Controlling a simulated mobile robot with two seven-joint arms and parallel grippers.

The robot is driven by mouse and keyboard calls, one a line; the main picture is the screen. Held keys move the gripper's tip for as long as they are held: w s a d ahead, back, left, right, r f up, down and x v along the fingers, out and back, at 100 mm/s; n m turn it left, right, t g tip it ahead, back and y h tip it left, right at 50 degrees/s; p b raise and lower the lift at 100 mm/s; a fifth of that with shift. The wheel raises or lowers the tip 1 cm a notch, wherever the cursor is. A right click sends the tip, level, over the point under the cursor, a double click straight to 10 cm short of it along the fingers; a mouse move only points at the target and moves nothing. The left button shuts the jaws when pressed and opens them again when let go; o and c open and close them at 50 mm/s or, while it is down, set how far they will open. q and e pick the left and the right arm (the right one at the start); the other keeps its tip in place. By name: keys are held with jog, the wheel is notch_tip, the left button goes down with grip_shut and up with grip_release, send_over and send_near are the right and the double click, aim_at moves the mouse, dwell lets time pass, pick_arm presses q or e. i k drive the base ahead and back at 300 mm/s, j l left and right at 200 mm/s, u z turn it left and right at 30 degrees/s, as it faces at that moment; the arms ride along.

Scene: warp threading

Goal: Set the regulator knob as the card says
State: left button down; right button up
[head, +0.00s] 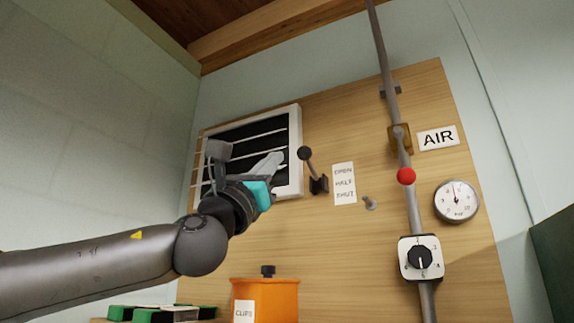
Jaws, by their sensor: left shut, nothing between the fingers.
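The regulator knob (421,257) is black with a pale pointer line, on a white square dial with small numbers, mounted on the grey pipe at the lower right. Its exact setting is too small to read. A round pressure gauge (456,201) sits to its upper right. A white card (344,183) reads OPEN, HALF, SHUT beside a black lever (311,172); no card with a regulator number is legible. My left gripper (271,163) is shut and empty in front of the louvred vent, well left of the knob. My right gripper is not in view.
The white-framed vent (296,150) is on the wooden board. The pipe (386,62) carries a valve with a red ball (406,176) beside the AIR sign (437,138). A peg (370,203) sticks out. An orange CLIPS bin (275,299) stands below.

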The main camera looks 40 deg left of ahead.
aim_at(420, 257)
jog(key=k+l, duration=0.1)
jog(key=k, duration=0.4)
jog(key=k+l, duration=0.15)
jog(key=k, duration=0.35)
